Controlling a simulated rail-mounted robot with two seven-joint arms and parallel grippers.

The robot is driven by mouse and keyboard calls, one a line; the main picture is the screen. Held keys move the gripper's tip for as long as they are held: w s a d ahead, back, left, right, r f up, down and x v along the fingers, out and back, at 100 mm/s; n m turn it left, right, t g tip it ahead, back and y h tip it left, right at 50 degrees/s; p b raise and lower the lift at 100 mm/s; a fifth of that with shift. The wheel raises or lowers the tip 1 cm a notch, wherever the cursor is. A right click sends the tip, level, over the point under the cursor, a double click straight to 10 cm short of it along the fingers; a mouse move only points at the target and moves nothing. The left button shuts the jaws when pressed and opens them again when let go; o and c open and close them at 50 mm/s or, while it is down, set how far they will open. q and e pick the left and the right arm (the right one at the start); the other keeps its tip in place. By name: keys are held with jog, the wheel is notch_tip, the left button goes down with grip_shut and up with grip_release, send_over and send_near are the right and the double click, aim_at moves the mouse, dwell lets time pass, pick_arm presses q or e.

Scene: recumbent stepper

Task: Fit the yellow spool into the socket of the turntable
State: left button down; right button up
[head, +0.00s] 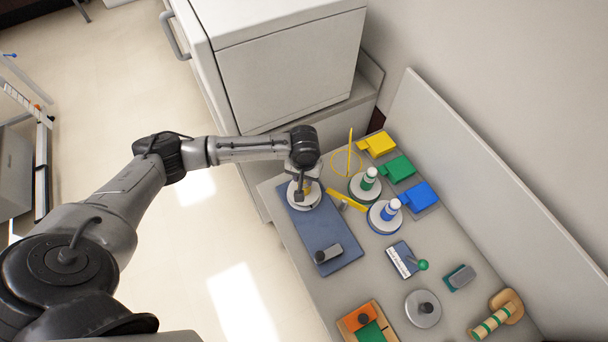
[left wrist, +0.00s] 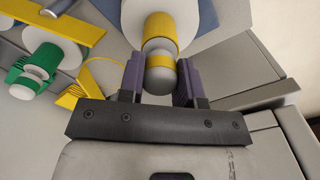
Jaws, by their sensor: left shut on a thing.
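My left gripper (head: 301,191) is over the far end of a blue board. In the left wrist view its purple fingers (left wrist: 159,82) are shut on the grey, yellow-banded end of the yellow spool (left wrist: 162,29), which has a wide white disc behind a yellow hub. In the head view the white disc (head: 313,196) shows partly under the gripper, above or on the blue board (head: 335,228); I cannot tell whether it touches. No turntable socket shows clearly; the gripper and disc hide what lies below. My right gripper is not in view.
Green (head: 368,175) and blue (head: 394,206) spools stand to the right of the gripper. A yellow bar (head: 350,201) lies close by. A black-knobbed grey disc (head: 423,316) and an orange tray (head: 348,324) are nearer the front. A tall panel (head: 480,170) bounds the right.

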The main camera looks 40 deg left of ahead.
pick_arm(q)
jog(key=c, duration=0.8)
grip_release()
notch_tip(320, 180, up, 10)
jog(key=shift+r+p, duration=0.15)
jog(key=shift+p, duration=0.3)
jog(key=s+d+f+m+t+h, duration=0.2)
jog(key=s+d+f+m, duration=0.45)
jog(key=s+d, duration=0.5)
jog(key=s+a+y, duration=0.1)
jog(key=s+a, duration=0.1)
jog(key=s, duration=0.5)
jog(key=s+a+f+t, duration=0.1)
jog(key=s+a, duration=0.1)
jog(key=s, duration=0.4)
jog(key=shift+s+f+t+y, duration=0.25)
jog(key=shift+s+t+y, duration=0.05)
jog(key=shift+s+y, duration=0.1)
